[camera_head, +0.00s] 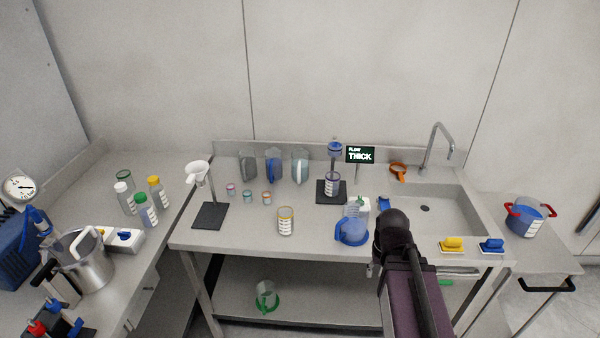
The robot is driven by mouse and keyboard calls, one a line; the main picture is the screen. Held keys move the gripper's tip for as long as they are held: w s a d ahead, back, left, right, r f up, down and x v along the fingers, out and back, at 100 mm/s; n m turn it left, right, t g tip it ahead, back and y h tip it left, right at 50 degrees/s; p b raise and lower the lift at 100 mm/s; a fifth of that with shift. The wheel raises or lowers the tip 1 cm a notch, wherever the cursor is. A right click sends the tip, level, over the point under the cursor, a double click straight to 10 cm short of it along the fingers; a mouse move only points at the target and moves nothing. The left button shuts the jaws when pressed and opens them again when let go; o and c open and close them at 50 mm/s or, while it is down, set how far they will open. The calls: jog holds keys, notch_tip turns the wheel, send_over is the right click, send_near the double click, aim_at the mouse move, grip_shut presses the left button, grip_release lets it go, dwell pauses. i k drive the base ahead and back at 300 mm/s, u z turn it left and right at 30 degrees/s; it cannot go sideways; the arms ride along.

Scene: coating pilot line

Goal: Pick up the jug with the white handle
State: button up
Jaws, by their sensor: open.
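Three clear jugs stand in a row against the back wall of the middle bench. The right one (300,167) has a pale, whitish handle, the middle one (273,169) a blue handle and the left one (248,165) a grey handle. My dark arm rises from the bottom right in front of the sink. My gripper cannot be made out; the arm hides whatever lies behind it.
The sink (430,207) is at right.

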aim_at(300, 156)
jog(key=u, duration=0.1)
jog(key=i, duration=1.05)
jog(key=u, duration=0.5)
